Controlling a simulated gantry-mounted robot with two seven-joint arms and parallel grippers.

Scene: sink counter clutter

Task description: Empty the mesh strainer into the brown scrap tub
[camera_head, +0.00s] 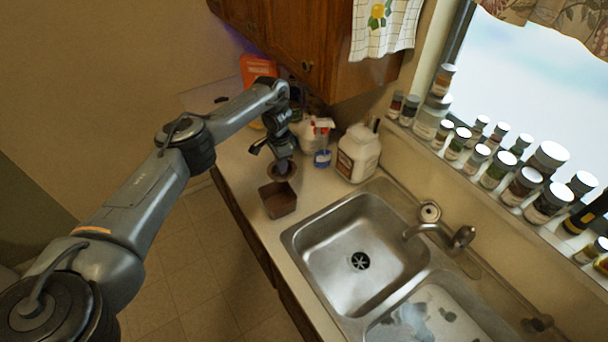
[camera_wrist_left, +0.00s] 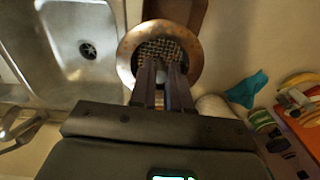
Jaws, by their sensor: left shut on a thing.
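The mesh strainer (camera_wrist_left: 126,57), round with a copper-coloured rim and dark mesh, is under my left gripper (camera_wrist_left: 165,70). The gripper's fingers are close together over the near side of the strainer and shut on it. In the head view the strainer (camera_head: 283,175) shows as a small brownish ring below the left gripper (camera_head: 284,164). The brown scrap tub (camera_head: 279,206), a square open box, stands on the counter just in front of it, towards the sink. The tub (camera_wrist_left: 186,8) also shows partly behind the strainer in the wrist view. The strainer's contents are unclear. My right gripper is not in view.
A steel double sink (camera_head: 345,240) with a tap (camera_head: 440,232) lies to the right. A white jug (camera_head: 358,152) and a blue-and-white can (camera_head: 322,158) stand behind the strainer. An orange box (camera_head: 257,68) is further back. Jars line the windowsill.

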